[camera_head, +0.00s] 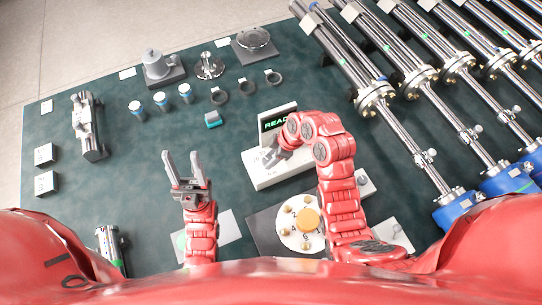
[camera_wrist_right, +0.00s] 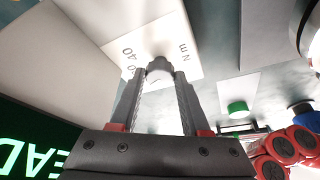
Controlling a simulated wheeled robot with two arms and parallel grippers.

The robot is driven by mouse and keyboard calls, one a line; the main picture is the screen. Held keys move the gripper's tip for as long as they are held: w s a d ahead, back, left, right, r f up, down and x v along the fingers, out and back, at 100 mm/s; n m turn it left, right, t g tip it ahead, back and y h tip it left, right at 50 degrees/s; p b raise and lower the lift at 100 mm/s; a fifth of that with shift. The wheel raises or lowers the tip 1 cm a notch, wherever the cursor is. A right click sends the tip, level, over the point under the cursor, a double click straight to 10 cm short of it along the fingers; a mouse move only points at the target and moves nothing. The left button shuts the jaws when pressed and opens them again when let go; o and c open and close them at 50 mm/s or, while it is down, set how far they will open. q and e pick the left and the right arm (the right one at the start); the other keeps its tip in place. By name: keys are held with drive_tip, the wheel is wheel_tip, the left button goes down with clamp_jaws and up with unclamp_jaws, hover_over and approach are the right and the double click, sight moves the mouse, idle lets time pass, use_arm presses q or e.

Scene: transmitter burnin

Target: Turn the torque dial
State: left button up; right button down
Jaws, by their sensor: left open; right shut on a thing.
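The torque dial (camera_wrist_right: 159,66) is a small grey knob on a white panel marked "Nm" and "40" in the right wrist view. My right gripper (camera_wrist_right: 158,76) is shut on the dial, one finger on each side. In the head view my right gripper (camera_head: 271,155) is over the white unit (camera_head: 262,178) with the green-lettered display (camera_head: 272,121), and hides the dial there. The display text is partly covered by my right arm. My left gripper (camera_head: 181,158) is open and empty above the mat, well left of the unit.
A dark plate with a white disc and orange knob (camera_head: 307,219) lies in front of the unit. Long metal tubes (camera_head: 374,92) fill the right. The mat's left-centre is fairly clear.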

drive_tip(key=n, duration=0.1)
drive_tip(key=n+g, duration=0.1)
drive_tip(key=n, duration=0.2)
drive_tip(key=shift+w+n+g+p, duration=0.25)
drive_tip(key=shift+n+g+p, duration=0.05)
drive_tip(key=shift+g, duration=0.1)
idle(0.4)
drive_tip(key=shift+c, duration=1.9)
unclamp_jaws()
drive_tip(key=shift+d+r+p, duration=0.15)
drive_tip(key=shift+r+p, duration=0.15)
drive_tip(key=shift+r, duration=0.2)
drive_tip(key=p+v, duration=0.4)
drive_tip(key=v, duration=1.2)
drive_tip(key=shift+r, duration=0.25)
